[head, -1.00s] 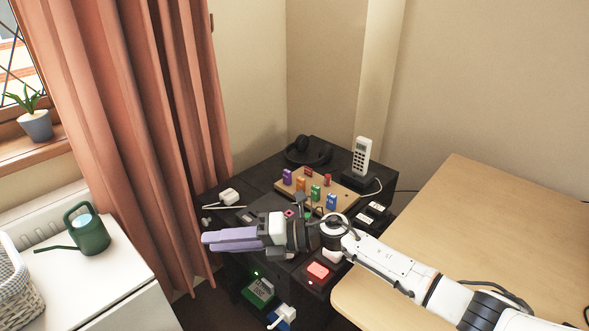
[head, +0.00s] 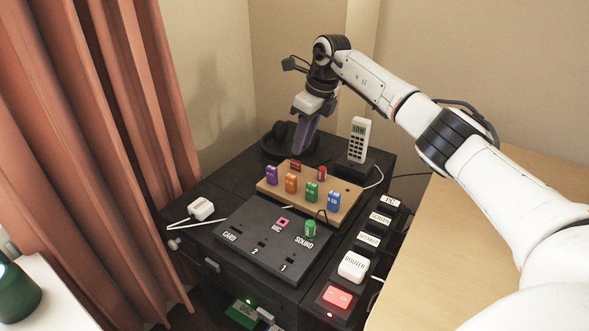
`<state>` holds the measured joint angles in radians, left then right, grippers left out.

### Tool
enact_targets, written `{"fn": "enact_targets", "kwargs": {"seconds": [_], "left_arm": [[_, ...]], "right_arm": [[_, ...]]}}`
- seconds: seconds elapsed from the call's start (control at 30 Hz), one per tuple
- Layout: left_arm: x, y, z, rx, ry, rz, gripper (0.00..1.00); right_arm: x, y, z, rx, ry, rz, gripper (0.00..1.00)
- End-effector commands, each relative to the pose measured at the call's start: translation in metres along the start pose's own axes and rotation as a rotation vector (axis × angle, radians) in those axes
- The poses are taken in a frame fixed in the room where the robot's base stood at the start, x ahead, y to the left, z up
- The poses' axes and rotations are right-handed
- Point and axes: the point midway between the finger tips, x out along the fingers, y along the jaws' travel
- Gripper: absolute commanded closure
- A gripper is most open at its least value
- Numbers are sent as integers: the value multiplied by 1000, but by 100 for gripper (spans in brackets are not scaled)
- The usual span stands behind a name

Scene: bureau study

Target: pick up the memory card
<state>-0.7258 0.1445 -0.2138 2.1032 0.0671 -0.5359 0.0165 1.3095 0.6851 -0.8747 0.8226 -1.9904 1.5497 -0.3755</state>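A small dark red flat piece (head: 295,166) stands at the back left of the wooden board (head: 343,204); it may be the memory card, but it is too small to be sure. My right gripper (head: 300,151) points down with its purple fingers just above and behind that piece, close to the board's back edge. I cannot tell whether the fingers are touching it or how far apart they are. A black panel (head: 240,212) in front of the board has a slot marked CARD and ports marked 1 and 2. My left gripper is not in view.
Purple (head: 271,175), orange, green and blue sticks stand along the board, with a red piece (head: 322,173) behind. A cordless phone (head: 358,140) stands right of my gripper, and headphones (head: 270,143) lie left. A white charger (head: 201,209) is at the left. The wooden desk is at right.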

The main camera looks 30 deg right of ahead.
Motion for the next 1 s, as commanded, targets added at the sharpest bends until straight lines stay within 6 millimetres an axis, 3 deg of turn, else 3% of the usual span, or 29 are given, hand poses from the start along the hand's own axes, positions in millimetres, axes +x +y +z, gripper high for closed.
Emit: {"fn": "enact_targets", "kwargs": {"seconds": [0.5, 0.73, 0.9, 1.0], "left_arm": [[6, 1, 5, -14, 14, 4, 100], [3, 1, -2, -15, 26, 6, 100], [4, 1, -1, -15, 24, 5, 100], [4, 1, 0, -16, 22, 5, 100]], "right_arm": [[60, 7, -5, -1, -2, 2, 74], [62, 7, -5, -1, -3, 1, 74], [62, 7, -5, -1, -3, 1, 100], [62, 7, -5, -2, -3, 1, 100]]}}
